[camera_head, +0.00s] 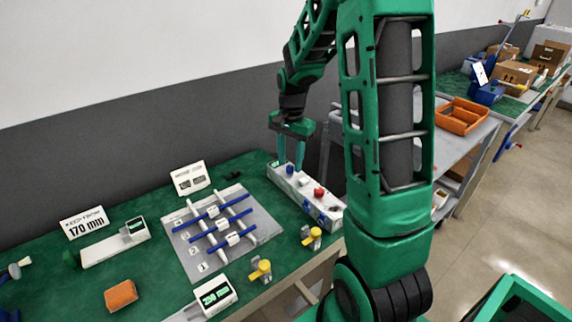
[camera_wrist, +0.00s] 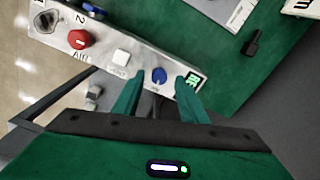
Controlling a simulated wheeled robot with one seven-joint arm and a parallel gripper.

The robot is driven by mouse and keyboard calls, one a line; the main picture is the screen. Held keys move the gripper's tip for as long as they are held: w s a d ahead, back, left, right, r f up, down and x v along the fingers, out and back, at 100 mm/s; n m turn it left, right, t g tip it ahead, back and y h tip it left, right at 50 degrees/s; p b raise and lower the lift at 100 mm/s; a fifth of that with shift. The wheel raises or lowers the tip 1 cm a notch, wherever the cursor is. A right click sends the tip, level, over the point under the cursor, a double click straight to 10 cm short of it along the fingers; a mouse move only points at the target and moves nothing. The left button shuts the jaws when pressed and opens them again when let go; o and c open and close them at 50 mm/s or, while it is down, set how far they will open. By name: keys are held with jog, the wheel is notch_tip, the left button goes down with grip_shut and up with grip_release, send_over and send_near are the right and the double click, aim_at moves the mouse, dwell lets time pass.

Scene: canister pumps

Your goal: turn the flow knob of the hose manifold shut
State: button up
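A long white panel box (camera_head: 329,215), which I take for the hose manifold, stands at the bench's right end. The wrist view shows its top (camera_wrist: 55,44), with a blue round knob (camera_wrist: 158,75) near a lit green display (camera_wrist: 193,80). I cannot read the knob's label, so I cannot tell for sure that it is the flow knob. My gripper (camera_head: 289,169) points down at the box's far end. In the wrist view my gripper (camera_wrist: 160,84) is open, its fingers on either side of the blue knob with gaps showing.
The same box carries a red knob (camera_wrist: 78,40), a white square button (camera_wrist: 121,57) and another blue part (camera_wrist: 93,10). Left of it lies a grey plate (camera_head: 187,247) with crossing blue rods. Two yellow-handled parts (camera_head: 311,237) (camera_head: 260,270) stand in front.

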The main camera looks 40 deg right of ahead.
jog(key=shift+f, duration=0.65)
grip_shut()
jog(key=shift+a, duration=0.25)
jog(key=shift+d, duration=0.15)
jog(key=shift+w+d+r+n, duration=0.1)
jog(key=shift+n, duration=0.2)
